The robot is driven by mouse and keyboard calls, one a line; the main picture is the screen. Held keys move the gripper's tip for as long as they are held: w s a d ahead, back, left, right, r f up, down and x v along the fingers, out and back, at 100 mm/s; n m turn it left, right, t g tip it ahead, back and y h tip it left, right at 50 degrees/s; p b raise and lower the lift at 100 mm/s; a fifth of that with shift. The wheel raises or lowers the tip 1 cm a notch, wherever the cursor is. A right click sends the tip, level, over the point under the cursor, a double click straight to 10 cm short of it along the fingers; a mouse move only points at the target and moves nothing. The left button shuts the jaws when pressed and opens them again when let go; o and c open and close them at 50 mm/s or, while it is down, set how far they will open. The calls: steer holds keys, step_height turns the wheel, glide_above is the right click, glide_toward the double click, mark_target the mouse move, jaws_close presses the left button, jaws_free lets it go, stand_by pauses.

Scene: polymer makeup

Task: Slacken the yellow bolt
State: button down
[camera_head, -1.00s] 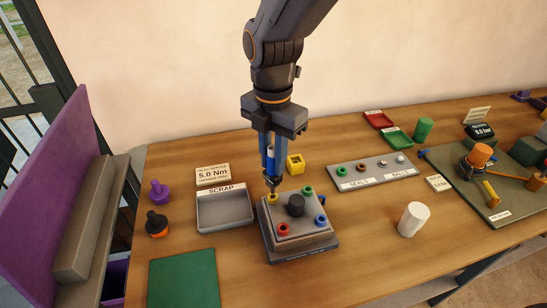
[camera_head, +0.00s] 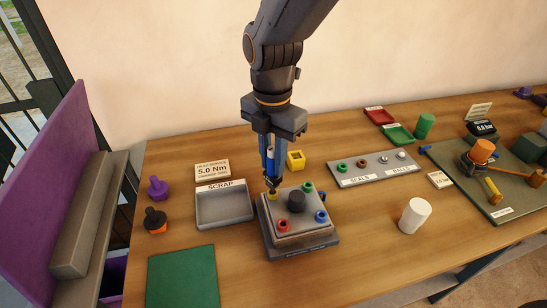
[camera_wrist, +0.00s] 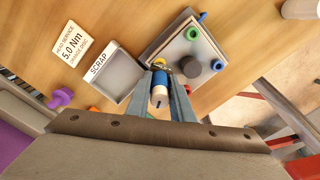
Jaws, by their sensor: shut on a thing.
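The yellow bolt (camera_head: 273,196) is at the back left corner of a grey block (camera_head: 290,240), beside a dark central knob (camera_head: 296,201). My gripper (camera_head: 271,180) points down directly over the bolt. It is shut on a blue and white tool (camera_wrist: 159,92), which stands upright between the fingers. The tool's lower end is at the bolt, but I cannot tell how far it is seated. In the wrist view the yellow bolt (camera_wrist: 158,62) shows just beyond the tool, partly hidden. The block also carries green (camera_head: 307,187), blue (camera_head: 321,216) and red (camera_head: 283,226) bolts.
A grey SCRAP tray (camera_head: 224,222) stands left of the block, with a 5.0 Nm card (camera_head: 212,170) behind it. A yellow socket block (camera_head: 296,160) is behind. A white cylinder (camera_head: 414,216) and a seals and balls rack (camera_head: 375,173) are to the right.

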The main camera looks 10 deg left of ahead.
steer(key=shift+f, duration=0.2)
steer(key=c, duration=1.5)
jaws_free()
steer(key=shift+r, duration=0.1)
step_height(320, 180, up, 8)
steer(key=shift+f+b, duration=0.2)
steer(key=shift+b, duration=0.95)
